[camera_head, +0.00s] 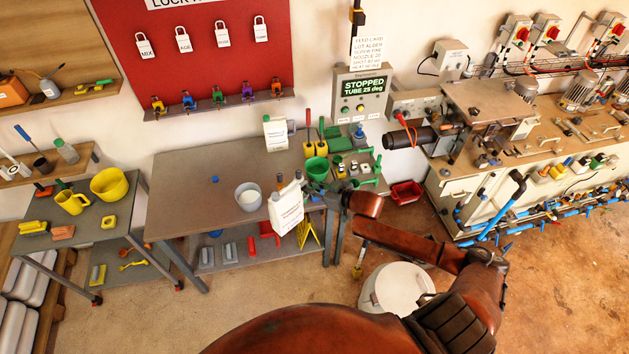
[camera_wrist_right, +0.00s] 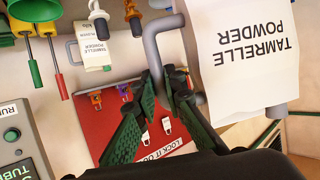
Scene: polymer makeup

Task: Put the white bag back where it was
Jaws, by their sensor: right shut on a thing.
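The white bag (camera_head: 286,208), printed "TAMRELLE POWDER", hangs upright in front of the right part of the grey table. It also shows in the right wrist view (camera_wrist_right: 243,62), where its print is upside down. My right gripper (camera_head: 318,188) is just right of the bag. In the right wrist view its fingers (camera_wrist_right: 160,85) are shut on a bent grey handle (camera_wrist_right: 152,50) beside the bag. A second white container with a label (camera_head: 275,133) stands at the back of the table and also shows in the wrist view (camera_wrist_right: 92,52). My left gripper is not in view.
A grey bucket (camera_head: 249,197) with white contents stands close to the held bag. A green funnel (camera_head: 317,168) is near my gripper. The grey table (camera_head: 185,195) has bare room on its left. A white lidded drum (camera_head: 398,287) stands on the floor.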

